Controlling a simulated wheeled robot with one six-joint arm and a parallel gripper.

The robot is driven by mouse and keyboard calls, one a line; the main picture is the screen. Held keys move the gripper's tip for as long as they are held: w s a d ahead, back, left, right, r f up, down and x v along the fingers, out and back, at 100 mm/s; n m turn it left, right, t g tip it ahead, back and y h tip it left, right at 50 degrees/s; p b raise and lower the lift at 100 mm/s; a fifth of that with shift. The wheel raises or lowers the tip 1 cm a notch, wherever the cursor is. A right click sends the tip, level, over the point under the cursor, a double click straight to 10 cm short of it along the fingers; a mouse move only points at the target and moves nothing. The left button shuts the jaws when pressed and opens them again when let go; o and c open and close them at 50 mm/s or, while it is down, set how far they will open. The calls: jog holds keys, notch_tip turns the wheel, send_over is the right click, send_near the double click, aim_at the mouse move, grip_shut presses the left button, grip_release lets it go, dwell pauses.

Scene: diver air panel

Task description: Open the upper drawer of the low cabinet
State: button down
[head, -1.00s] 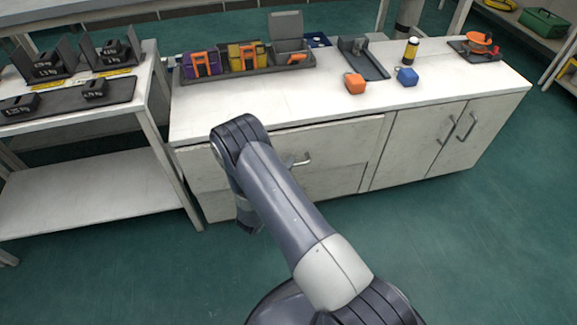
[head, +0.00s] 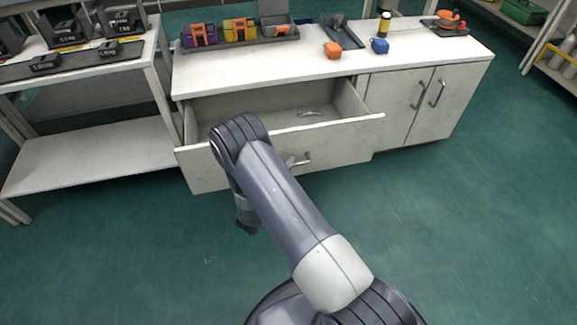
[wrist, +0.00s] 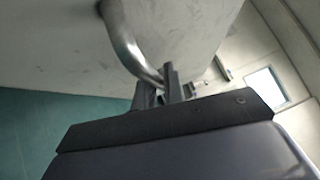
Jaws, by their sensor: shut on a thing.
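The upper drawer (head: 345,141) of the low cabinet (head: 470,88) is pulled well out, and its inside shows from above. Its curved metal handle (head: 299,161) is partly hidden behind my arm in the head view. The wrist view shows the handle (wrist: 122,40) running down from the pale drawer front (wrist: 195,30). My gripper (wrist: 160,88) is shut on the lower end of this bar, with a finger on each side. In the head view my arm hides the fingertips.
A small grey curved object (head: 311,113) lies inside the drawer. A white shelf table (head: 90,155) stands close at the left. Green floor (head: 450,230) is clear at the right.

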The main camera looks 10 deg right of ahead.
jog(key=shift+s, duration=0.4)
jog(key=c, duration=1.5)
grip_release()
jog(key=shift+a, duration=0.1)
jog(key=p+v, duration=0.2)
jog(key=v, duration=0.8)
jog(key=shift+s+a, duration=0.25)
jog(key=shift+f, duration=0.1)
jog(key=b+x, duration=0.2)
jog(key=x, duration=0.9)
jog(key=shift+w, duration=0.1)
